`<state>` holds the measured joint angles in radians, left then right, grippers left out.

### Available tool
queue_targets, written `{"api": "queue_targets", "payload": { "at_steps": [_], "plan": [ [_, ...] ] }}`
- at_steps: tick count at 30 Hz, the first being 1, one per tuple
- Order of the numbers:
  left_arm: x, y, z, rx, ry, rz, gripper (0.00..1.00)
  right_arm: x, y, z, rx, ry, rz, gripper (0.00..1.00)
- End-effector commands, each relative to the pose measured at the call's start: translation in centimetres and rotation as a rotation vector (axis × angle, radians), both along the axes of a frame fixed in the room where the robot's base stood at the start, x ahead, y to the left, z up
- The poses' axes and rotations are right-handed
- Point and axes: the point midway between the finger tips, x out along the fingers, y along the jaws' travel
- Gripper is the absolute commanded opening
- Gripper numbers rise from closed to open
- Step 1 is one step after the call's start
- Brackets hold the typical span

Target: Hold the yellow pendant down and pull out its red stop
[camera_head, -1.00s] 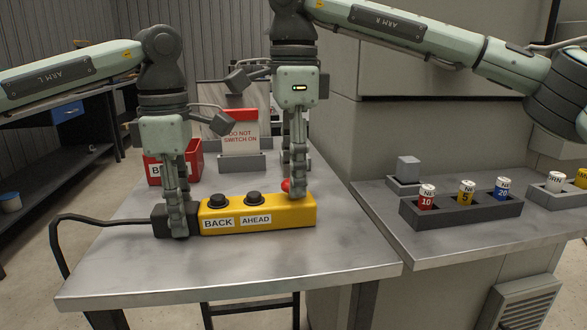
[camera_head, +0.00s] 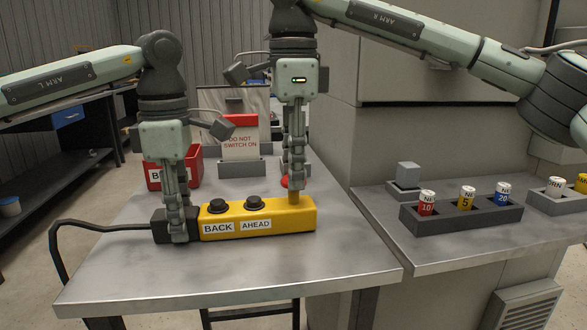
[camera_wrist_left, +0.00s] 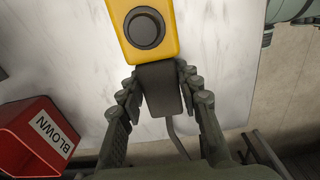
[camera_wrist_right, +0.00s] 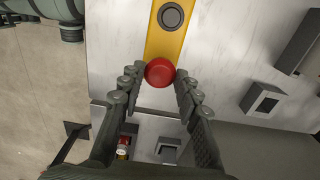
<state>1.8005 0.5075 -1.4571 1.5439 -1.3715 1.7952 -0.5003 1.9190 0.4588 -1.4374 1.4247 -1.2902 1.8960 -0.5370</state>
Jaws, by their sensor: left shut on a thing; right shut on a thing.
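The yellow pendant (camera_head: 288,218) lies flat on the metal table, with two black buttons and labels BACK and AHEAD. My left gripper (camera_head: 177,236) points down and is shut on the dark cable-end block (camera_wrist_left: 160,85) at the pendant's left end. My right gripper (camera_head: 293,187) is above the pendant's right end, shut on the red stop (camera_wrist_right: 159,72). In the head view the stop (camera_head: 284,182) is mostly hidden by the fingers. A brownish stem (camera_head: 294,197) shows between the fingertips and the pendant.
A red bin (camera_head: 155,178), labelled BLOWN in the left wrist view, and a DO NOT SWITCH ON sign (camera_head: 240,143) stand behind the pendant. A grey rack (camera_head: 450,214) with red, yellow and blue fuses sits on the right-hand bench. The table front is clear.

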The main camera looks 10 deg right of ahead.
Motion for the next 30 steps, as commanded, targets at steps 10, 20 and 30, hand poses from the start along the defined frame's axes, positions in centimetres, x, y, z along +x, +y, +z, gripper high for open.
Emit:
{"api": "queue_targets", "payload": {
  "at_steps": [10, 20, 30],
  "plan": [
    [0.0, 0.1, -0.2, 0.004, 0.003, 0.0, 0.0, 0.0, 0.0, 0.2, 0.003, -0.002, 0.0, 0.54],
    [0.0, 0.0, -0.2, 0.003, 0.003, 0.0, 0.0, 0.0, 0.1, 2.0, 0.005, -0.004, 0.001, 0.54],
    [0.0, 0.0, -0.1, 0.002, 0.002, 0.0, 0.0, 0.0, 0.0, 9.2, 0.002, -0.007, -0.003, 0.54]
  ]
}}
